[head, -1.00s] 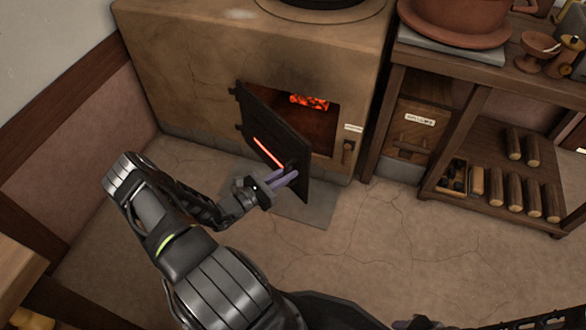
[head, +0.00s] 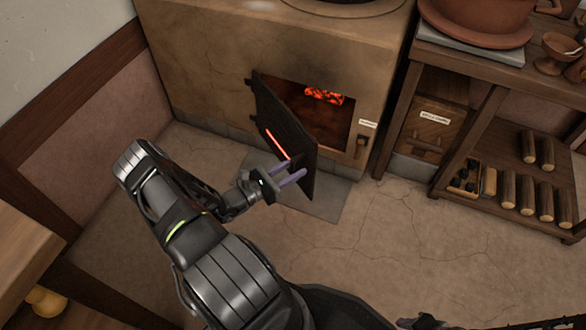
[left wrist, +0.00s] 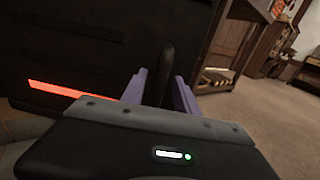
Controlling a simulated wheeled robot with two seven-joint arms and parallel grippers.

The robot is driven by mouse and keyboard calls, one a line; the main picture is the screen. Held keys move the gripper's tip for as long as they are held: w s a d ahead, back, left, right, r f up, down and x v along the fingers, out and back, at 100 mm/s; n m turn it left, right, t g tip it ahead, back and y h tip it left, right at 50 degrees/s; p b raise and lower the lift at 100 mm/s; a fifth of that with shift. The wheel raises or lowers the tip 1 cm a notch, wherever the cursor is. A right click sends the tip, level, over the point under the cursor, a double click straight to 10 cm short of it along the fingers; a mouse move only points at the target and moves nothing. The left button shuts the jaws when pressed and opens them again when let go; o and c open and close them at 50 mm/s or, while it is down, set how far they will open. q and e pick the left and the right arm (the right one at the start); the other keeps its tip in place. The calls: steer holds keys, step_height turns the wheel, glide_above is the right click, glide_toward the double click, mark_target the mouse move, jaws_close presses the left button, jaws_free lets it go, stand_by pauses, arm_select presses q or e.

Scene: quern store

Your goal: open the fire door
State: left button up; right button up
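The fire door (head: 285,130) is a dark metal plate hinged at its left side on the clay stove. It stands swung outward, with a glowing red slot in it and the fire opening partly uncovered. My left gripper (head: 297,174) is at the door's free edge, its two purple fingers spread apart. In the left wrist view the dark door handle (left wrist: 167,72) stands between the fingers (left wrist: 160,92), with a gap showing beside it. The door fills the left of that view.
Glowing embers (head: 324,96) lie inside the clay stove (head: 210,75). A wooden shelf unit (head: 480,70) with several short logs (head: 527,193) stands to the right. A wooden bench (head: 25,240) is at the left edge. The floor in front of the stove is clear.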

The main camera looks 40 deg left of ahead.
arm_select(q)
steer(key=p+v, duration=0.1)
steer(key=v, duration=0.6)
steer(key=shift+s+p, duration=0.35)
steer(key=shift+s, duration=0.05)
steer(key=shift+a, duration=0.1)
